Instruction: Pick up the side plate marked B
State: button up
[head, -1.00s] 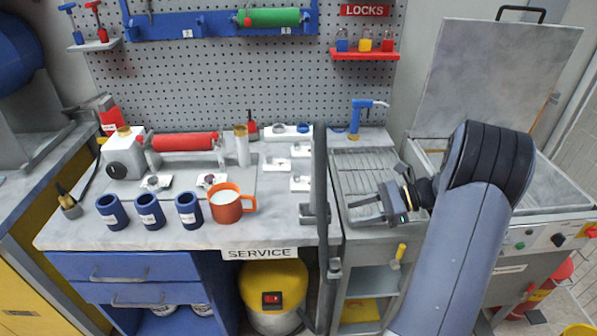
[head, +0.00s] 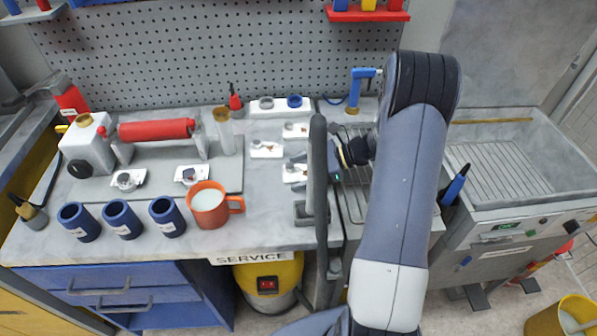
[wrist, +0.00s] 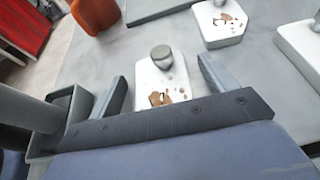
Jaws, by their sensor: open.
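Several small white side plates lie on the grey bench, each with a brown worn patch or small fitting; I cannot read a B on any. One plate (wrist: 161,88) with a grey round knob lies between my open fingers in the wrist view. It appears to be the plate (head: 291,173) at the bench's right side in the head view. My gripper (wrist: 162,70) is open and empty, its fingers on either side of this plate; contact cannot be told. Another plate (wrist: 219,22) lies farther off.
An orange mug (head: 208,204), several blue cups (head: 122,219) and a red roller (head: 156,130) stand to the left. A grey holder (wrist: 68,125) is left of my fingers. A ribbed sink tray (head: 353,200) is right.

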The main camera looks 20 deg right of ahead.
jog(key=c, duration=1.1)
jog(key=shift+c, duration=0.2)
jog(key=shift+r, duration=0.15)
